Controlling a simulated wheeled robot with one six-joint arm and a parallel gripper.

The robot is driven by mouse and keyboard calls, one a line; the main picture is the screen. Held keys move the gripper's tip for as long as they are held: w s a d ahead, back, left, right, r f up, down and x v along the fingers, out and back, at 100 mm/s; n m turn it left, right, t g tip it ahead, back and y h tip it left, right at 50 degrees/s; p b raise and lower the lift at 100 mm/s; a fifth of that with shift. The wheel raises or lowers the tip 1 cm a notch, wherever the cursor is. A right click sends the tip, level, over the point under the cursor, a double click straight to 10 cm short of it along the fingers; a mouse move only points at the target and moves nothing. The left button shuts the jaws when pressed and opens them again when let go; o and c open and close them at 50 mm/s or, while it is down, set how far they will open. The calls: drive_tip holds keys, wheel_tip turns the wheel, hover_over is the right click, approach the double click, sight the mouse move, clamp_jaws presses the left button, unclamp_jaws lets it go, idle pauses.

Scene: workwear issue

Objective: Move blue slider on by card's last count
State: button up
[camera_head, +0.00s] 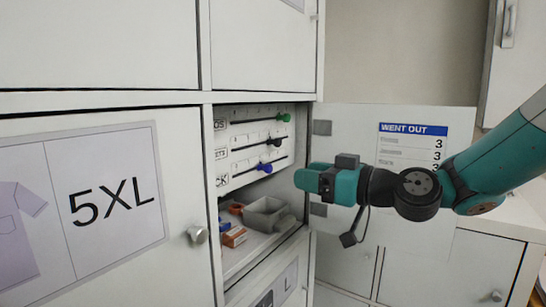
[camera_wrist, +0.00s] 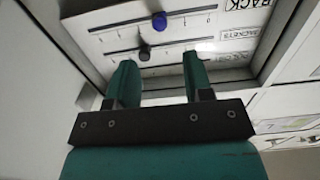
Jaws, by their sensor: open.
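The blue slider knob (camera_head: 265,168) sits on the lowest of three horizontal slots on a white panel inside the open locker, right of the slot's middle in the head view. It also shows in the wrist view (camera_wrist: 159,21), above a black knob, beside a row labelled BACK. The card (camera_head: 412,148) on the open door is headed WENT OUT. Its visible counts each read 3; the row names are blurred and its lower part is behind my arm. My gripper (camera_head: 302,179) is open and empty, to the right of the panel, apart from the blue knob. Its fingers (camera_wrist: 160,63) show in the wrist view.
A black knob (camera_head: 276,142) and a green knob (camera_head: 285,117) sit on the slots above. Below the panel, a grey bin (camera_head: 268,214) and small orange boxes (camera_head: 234,236) stand on the shelf. The locker door stands open at the right, behind my arm.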

sight(271, 169)
drive_tip(key=p+x, duration=0.3)
drive_tip(key=x, duration=0.5)
drive_tip(key=shift+r+p, duration=0.15)
drive_tip(key=shift+p, duration=0.15)
drive_tip(key=shift+w+a, duration=0.35)
drive_tip(key=shift+a, duration=0.1)
clamp_jaws()
drive_tip(key=shift+d, duration=0.1)
